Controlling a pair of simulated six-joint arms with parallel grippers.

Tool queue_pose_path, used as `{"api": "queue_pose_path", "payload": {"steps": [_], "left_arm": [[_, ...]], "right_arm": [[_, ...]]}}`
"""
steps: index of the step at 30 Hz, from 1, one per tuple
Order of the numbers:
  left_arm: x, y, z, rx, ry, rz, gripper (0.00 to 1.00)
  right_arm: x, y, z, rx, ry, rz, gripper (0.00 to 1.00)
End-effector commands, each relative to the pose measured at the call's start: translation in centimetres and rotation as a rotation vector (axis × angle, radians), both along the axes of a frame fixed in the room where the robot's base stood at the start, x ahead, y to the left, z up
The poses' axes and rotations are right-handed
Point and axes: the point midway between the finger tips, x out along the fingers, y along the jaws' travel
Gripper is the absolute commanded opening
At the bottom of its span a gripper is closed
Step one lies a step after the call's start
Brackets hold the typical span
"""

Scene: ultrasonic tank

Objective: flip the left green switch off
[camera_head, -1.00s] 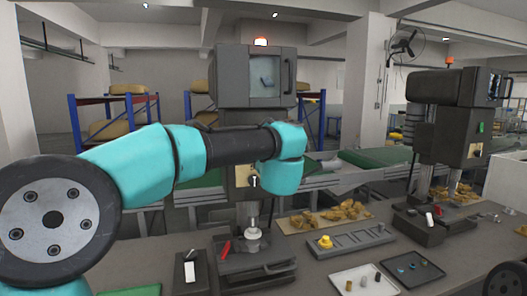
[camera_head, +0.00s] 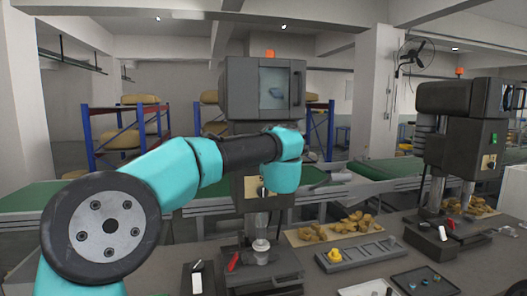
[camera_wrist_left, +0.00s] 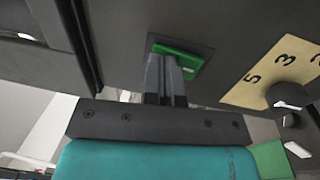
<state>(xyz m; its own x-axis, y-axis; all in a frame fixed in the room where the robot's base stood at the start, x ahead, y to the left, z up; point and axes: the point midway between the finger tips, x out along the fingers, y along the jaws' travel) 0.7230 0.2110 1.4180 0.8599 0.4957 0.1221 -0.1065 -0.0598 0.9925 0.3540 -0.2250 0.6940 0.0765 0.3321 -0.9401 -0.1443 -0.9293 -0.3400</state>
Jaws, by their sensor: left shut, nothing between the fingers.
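The left green switch (camera_wrist_left: 182,60) shows in the left wrist view as a green rocker set in a dark panel. My left gripper (camera_wrist_left: 164,62) is shut and empty, its fingertips right at the switch and overlapping its left part. I cannot tell whether they touch it. In the head view, my turquoise left wrist is in front of the left machine (camera_head: 240,85) and hides this switch and the gripper's fingers. Another green switch (camera_head: 494,139) shows on the right machine (camera_head: 450,98). My right gripper is not in view.
Beside the switch in the wrist view is a yellow numbered plate (camera_wrist_left: 262,78) with dark knobs (camera_wrist_left: 290,95). On the bench stand a grey tray (camera_head: 385,248) with a yellow part, a small box with a white lever (camera_head: 197,283), and a red lever (camera_head: 233,262).

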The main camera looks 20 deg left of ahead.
Motion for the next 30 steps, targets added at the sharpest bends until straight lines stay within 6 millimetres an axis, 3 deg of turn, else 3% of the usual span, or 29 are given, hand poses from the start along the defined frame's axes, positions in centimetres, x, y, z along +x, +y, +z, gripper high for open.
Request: {"api": "queue_pose_path", "payload": {"steps": [11,30], "left_arm": [[-1.4,-1.1,0.3,0.001,-0.001,-0.005,0.0],[-10.9,-6.8,1.6,0.001,-0.001,-0.01,0.0]], "right_arm": [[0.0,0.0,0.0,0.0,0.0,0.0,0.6],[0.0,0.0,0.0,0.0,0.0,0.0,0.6]]}}
